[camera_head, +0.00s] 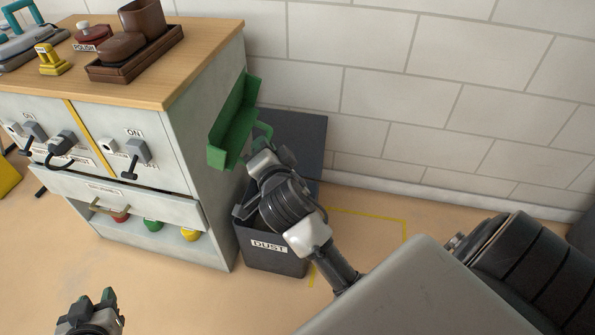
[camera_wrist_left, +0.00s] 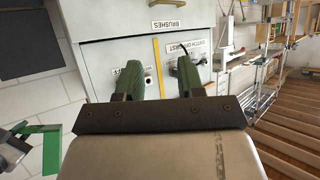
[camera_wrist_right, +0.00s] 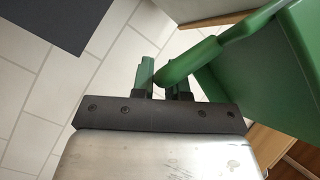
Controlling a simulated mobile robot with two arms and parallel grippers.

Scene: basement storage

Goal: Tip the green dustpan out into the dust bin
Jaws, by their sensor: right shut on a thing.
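The green dustpan (camera_head: 237,125) is held up beside the cabinet's right side, above and a little left of the dust bin. It is steeply tilted, and I cannot see any contents in it. My right gripper (camera_head: 264,148) is shut on its handle, and the green handle (camera_wrist_right: 195,62) shows between the fingers in the right wrist view. The dark grey dust bin (camera_head: 285,266), labelled DUST, stands on the floor, its opening partly hidden by my right arm. My left gripper (camera_head: 97,302) is at the lower left, empty, with its fingers apart in the left wrist view (camera_wrist_left: 158,82).
A grey cabinet (camera_head: 205,215) with a wooden top stands left of the bin. The top bears a brown tray (camera_head: 105,72), a yellow object (camera_head: 52,62) and other items. A dark panel (camera_head: 302,135) stands behind the bin. Floor right of the bin has yellow lines.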

